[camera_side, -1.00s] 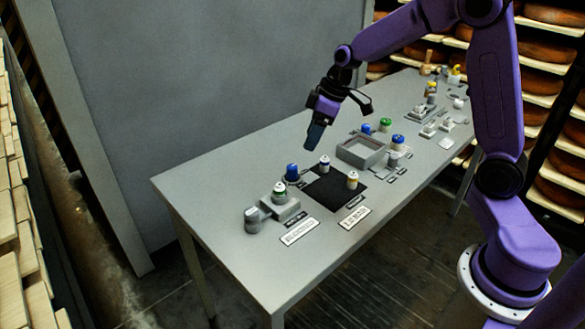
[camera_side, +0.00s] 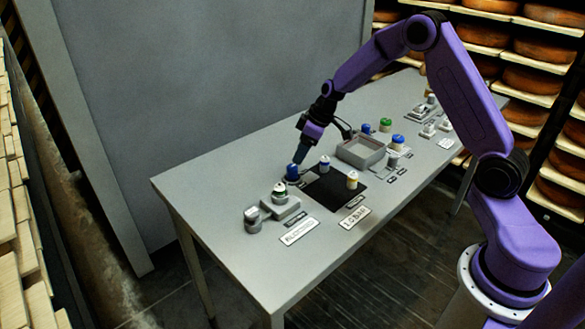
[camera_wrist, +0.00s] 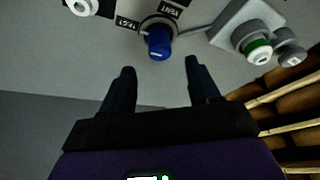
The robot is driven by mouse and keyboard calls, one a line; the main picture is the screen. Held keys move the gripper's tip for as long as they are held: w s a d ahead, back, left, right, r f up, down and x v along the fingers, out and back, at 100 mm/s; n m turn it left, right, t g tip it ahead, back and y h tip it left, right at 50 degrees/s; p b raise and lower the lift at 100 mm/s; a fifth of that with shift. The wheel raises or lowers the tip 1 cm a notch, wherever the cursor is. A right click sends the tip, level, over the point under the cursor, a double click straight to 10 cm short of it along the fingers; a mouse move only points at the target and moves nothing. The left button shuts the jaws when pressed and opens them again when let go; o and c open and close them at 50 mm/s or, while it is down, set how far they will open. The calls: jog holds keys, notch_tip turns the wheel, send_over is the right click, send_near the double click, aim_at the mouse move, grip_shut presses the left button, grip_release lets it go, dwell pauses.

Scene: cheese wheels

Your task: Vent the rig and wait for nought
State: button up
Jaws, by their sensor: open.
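A blue knob (camera_side: 292,172) on a round grey base stands at the left of the black square on the table. In the wrist view the blue knob (camera_wrist: 158,43) has small labels beside it, TEST (camera_wrist: 127,22) and VENT (camera_wrist: 160,11). I cannot tell which label it points at. My gripper (camera_side: 299,160) is just above and behind the knob. In the wrist view my gripper (camera_wrist: 160,68) has its fingers spread and empty, with the knob ahead between their lines. A white plate (camera_side: 355,218) at the front seems to read 1.0 BAR.
A grey block with a green-ringed white cap (camera_side: 279,194) stands left of the knob. Two white-capped pieces, one (camera_side: 324,163) near the knob, stand by the black square (camera_side: 325,192). A grey tray (camera_side: 345,150) lies to the right.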

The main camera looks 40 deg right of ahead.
aim_at(293, 166)
jog(key=x, duration=0.7)
jog(key=shift+f, duration=0.3)
jog(key=c, duration=1)
jog(key=shift+c, duration=0.2)
